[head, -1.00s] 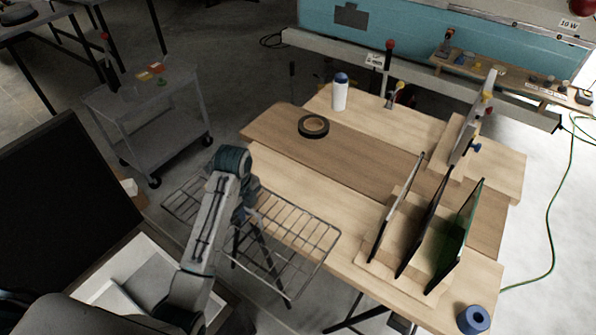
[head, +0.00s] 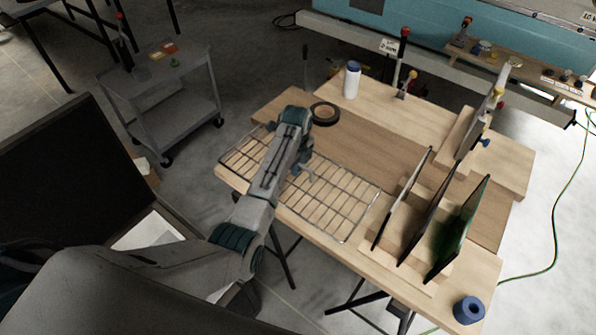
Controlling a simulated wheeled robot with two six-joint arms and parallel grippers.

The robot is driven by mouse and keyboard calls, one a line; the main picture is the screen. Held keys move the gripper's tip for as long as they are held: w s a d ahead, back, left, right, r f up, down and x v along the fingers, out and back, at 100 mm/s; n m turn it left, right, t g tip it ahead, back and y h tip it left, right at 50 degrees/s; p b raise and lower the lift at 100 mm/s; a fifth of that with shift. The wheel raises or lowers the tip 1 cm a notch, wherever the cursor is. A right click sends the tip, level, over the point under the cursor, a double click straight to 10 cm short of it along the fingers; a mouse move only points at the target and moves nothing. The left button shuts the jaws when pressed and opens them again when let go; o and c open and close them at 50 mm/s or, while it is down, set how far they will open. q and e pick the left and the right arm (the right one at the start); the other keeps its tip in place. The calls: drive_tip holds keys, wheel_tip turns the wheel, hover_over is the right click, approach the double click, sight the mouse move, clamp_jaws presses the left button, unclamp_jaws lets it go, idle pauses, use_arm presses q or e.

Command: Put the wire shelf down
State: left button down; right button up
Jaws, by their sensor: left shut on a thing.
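The wire shelf (head: 338,205), a flat metal grid with a thin frame, is over the front left part of the wooden worktable (head: 385,279) in the head view. It looks roughly level with the tabletop, and I cannot tell whether it touches it. Its left corner reaches past the table's left edge. My left gripper (head: 303,169) is shut on the wire shelf near its middle. My left arm covers part of the grid, and the fingertips are mostly hidden. My right gripper is not in view.
A black tape roll (head: 325,114) and a white bottle with a blue cap (head: 352,80) stand behind the shelf. A wooden rack with upright dark panels (head: 461,230) is close to its right end. A blue roll (head: 469,310) sits at the front right corner. A grey cart (head: 165,100) stands left.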

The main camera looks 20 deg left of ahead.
use_arm(q)
drive_tip(key=shift+w+d+r, duration=0.1)
drive_tip(key=shift+w+d, duration=0.15)
drive_tip(key=shift+w, duration=0.1)
wheel_tip(320, 180, down, 3)
drive_tip(key=shift+r+p, duration=0.2)
drive_tip(key=shift+p, duration=0.55)
drive_tip(key=shift+a+f, duration=0.1)
drive_tip(key=shift+f, duration=0.45)
drive_tip(key=c, duration=1.5)
unclamp_jaws()
drive_tip(key=shift+s+f, duration=0.1)
drive_tip(key=shift+f, duration=0.05)
wheel_tip(320, 180, up, 12)
drive_tip(key=b, duration=0.2)
